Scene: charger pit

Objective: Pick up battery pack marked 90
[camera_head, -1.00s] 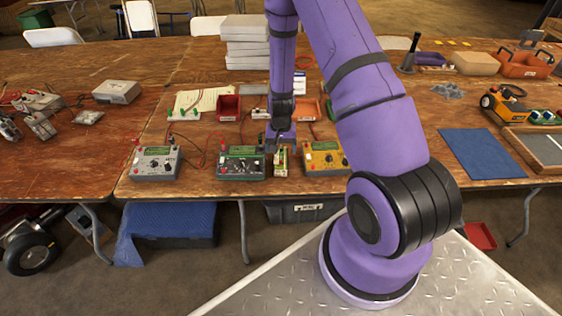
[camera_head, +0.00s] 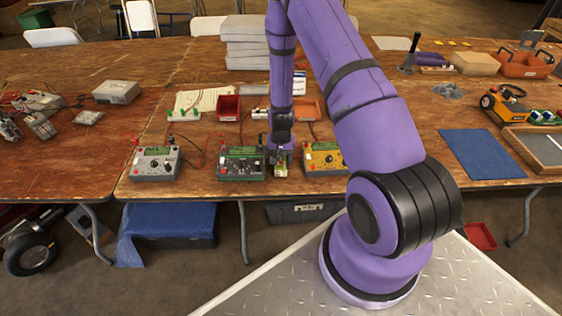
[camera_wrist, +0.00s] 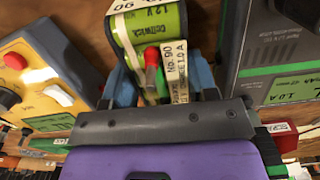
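The battery pack marked 90 (camera_wrist: 148,32) is a green cell block with a red terminal and a paper tag reading "No. 90". In the head view the pack (camera_head: 281,171) stands near the table's front edge, between the green and the yellow charger, partly hidden by my gripper. My gripper (camera_head: 281,158) is lowered over it, pointing down. In the wrist view the blue fingers of my gripper (camera_wrist: 162,82) stand apart, one on each side of the pack. I see no clear grip on it.
The green charger (camera_head: 241,165) and the yellow charger (camera_head: 322,160) stand close on either side. A grey charger (camera_head: 155,164) is farther left. A blue mat (camera_head: 482,153) lies clear at the right.

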